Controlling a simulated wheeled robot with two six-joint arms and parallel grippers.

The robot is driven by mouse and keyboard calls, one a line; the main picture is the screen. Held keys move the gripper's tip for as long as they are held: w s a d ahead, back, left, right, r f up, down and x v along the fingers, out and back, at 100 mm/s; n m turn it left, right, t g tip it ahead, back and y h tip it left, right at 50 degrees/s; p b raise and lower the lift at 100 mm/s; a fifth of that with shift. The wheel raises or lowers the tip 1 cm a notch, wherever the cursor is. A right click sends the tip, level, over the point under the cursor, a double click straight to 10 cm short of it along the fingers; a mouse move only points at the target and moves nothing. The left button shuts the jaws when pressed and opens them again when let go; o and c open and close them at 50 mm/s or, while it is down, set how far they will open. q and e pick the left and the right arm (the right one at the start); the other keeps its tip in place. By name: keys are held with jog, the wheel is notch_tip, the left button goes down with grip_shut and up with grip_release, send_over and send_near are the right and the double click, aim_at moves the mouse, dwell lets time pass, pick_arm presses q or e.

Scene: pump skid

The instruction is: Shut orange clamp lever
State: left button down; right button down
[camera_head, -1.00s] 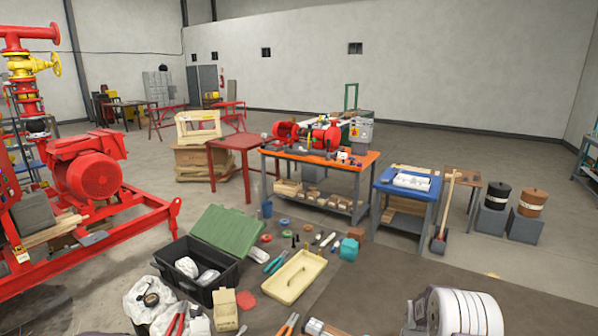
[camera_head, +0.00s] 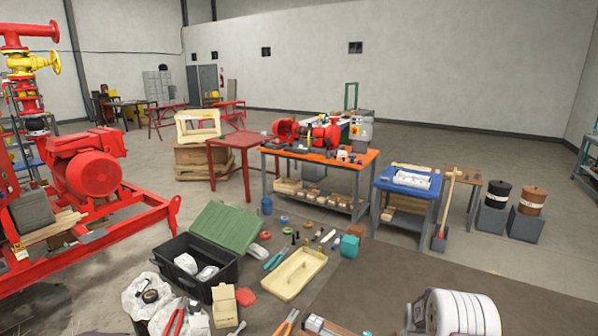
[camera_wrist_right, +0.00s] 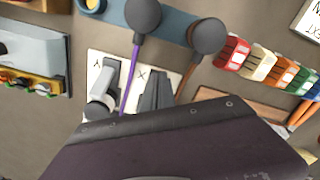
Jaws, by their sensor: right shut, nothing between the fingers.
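I cannot make out an orange clamp lever for certain in either view. In the right wrist view a row of small coloured blocks at the upper right includes an orange one (camera_wrist_right: 259,67); I cannot tell if it is a clamp lever. My right gripper (camera_wrist_right: 155,88) shows as narrow dark fingers, shut and empty, in front of a white plate (camera_wrist_right: 97,66) marked A and X. My dark gripper body hides the lower part of that view. My left gripper is not in view in the head view.
In the right wrist view, dark knobs on a purple rod (camera_wrist_right: 131,70) and a brown rod (camera_wrist_right: 189,70) stand close to the fingers. A grey box (camera_wrist_right: 32,52) is at left. The head view shows an orange-topped bench (camera_head: 366,158) and floor clutter around a cream tray (camera_head: 291,275).

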jog(key=shift+w, duration=0.1)
jog(key=shift+w+d, duration=0.25)
jog(key=shift+w, duration=0.1)
notch_tip(320, 180, up, 6)
jog(key=p, duration=0.4)
jog(key=shift+s+a+p, duration=0.25)
jog(key=shift+s+p, duration=0.1)
jog(key=shift+s, duration=0.05)
